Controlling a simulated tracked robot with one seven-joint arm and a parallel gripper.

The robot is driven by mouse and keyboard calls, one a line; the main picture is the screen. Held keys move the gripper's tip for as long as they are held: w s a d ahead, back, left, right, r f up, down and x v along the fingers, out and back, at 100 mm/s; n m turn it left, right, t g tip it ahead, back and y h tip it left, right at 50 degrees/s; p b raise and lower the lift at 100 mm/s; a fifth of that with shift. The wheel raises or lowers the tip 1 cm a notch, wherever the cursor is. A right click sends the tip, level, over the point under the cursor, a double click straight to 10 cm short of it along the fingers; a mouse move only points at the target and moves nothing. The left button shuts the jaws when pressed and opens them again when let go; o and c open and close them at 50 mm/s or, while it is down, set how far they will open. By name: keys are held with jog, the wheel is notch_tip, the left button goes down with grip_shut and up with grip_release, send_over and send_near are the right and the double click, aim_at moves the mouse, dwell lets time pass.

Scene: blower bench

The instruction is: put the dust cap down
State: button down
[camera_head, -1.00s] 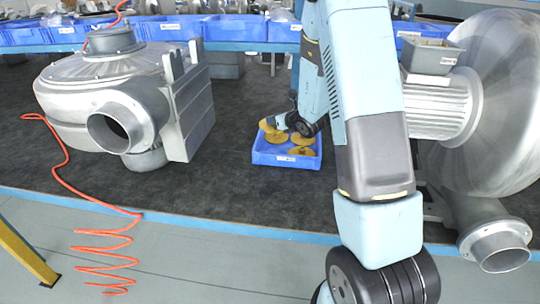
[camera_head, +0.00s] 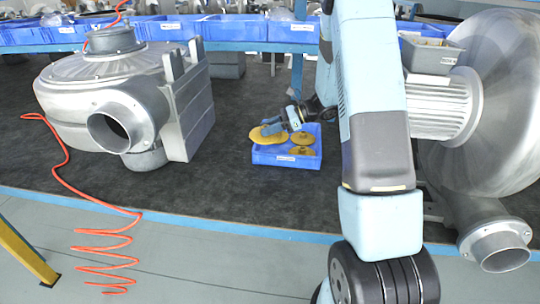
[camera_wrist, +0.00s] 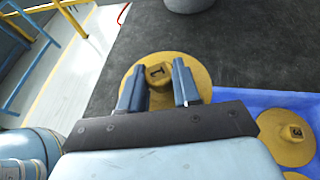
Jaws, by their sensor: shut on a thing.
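My gripper (camera_wrist: 159,88) is shut on the knob of a yellow round dust cap (camera_wrist: 198,72), its knob marked with a dark "1". In the wrist view the cap lies between and beyond the fingers. In the head view the held cap (camera_head: 260,136) overlaps the left side of the blue bin (camera_head: 287,160) and reaches out past it over the dark mat. I cannot tell its height above the rim. More yellow caps (camera_head: 303,139) lie in the bin; one marked "3" (camera_wrist: 290,138) shows right of the gripper.
A grey blower (camera_head: 125,95) stands left of the bin, its round outlet facing forward. A larger blower (camera_head: 490,110) stands at the right. The dark mat (camera_head: 225,165) between bin and left blower is clear. Blue bins (camera_head: 235,28) line the back. A coiled orange hose (camera_head: 105,255) hangs in front.

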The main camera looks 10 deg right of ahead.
aim_at(267, 141)
jog(key=s+n+g, duration=0.1)
jog(key=s+d+g, duration=0.1)
jog(key=s+d+n+g, duration=0.1)
jog(key=shift+s+f+n, duration=0.25)
jog(key=shift+n, duration=0.05)
jog(key=shift+s+d+g, duration=0.2)
jog(key=shift+g, duration=0.1)
jog(key=shift+d+f, duration=0.1)
jog(key=w+f, duration=0.3)
jog(key=w, duration=0.1)
jog(key=w+d+f, duration=0.1)
jog(key=w+f, duration=0.2)
jog(key=w, duration=0.1)
jog(key=w+d+f, duration=0.1)
jog(key=w+f, duration=0.2)
jog(key=w, duration=0.1)
jog(key=shift+w, duration=0.35)
jog(key=shift+w+d+f, duration=0.1)
jog(key=shift+w+f, duration=0.25)
jog(key=shift+f, duration=1.6)
jog(key=shift+f, duration=0.55)
